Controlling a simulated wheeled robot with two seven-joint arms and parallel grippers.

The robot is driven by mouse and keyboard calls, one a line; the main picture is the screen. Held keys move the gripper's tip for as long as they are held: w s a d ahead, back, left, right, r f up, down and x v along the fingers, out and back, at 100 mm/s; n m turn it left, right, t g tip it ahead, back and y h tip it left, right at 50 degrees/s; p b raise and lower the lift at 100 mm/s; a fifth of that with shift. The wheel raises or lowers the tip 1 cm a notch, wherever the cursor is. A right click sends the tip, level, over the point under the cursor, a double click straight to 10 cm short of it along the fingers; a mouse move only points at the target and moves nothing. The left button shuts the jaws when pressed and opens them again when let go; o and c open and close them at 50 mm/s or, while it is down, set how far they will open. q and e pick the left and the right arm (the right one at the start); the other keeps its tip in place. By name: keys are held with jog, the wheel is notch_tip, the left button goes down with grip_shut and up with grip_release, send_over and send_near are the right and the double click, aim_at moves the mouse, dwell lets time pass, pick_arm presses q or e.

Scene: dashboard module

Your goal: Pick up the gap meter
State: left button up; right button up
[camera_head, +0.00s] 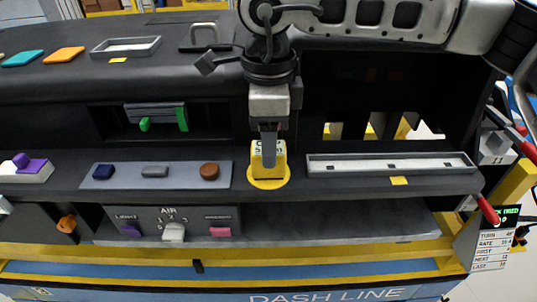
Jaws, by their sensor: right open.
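The gap meter appears to be the small yellow block with a pale top marked with dark lettering (276,170). It stands upright on a round yellow spot on the dark dashboard shelf, near the middle of the view. My right gripper (268,150) comes down from above, its arm entering from the upper right. Its fingers are at the meter, overlapping its top and front in this view, and the jaws are open. Whether the fingers touch the meter cannot be told. Part of the meter's top is hidden behind the gripper. My left gripper is not in view.
A grey tray (168,183) with several small parts lies left of the meter. A long white-floored tray (440,165) lies to its right. An AIR panel (195,214) sits below. Teal (22,58) and orange (64,55) pads lie on the upper ledge.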

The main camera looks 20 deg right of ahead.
jog(key=shift+f, duration=1.5)
jog(key=c, duration=0.8)
jog(key=shift+r, duration=0.1)
jog(key=shift+c, duration=0.2)
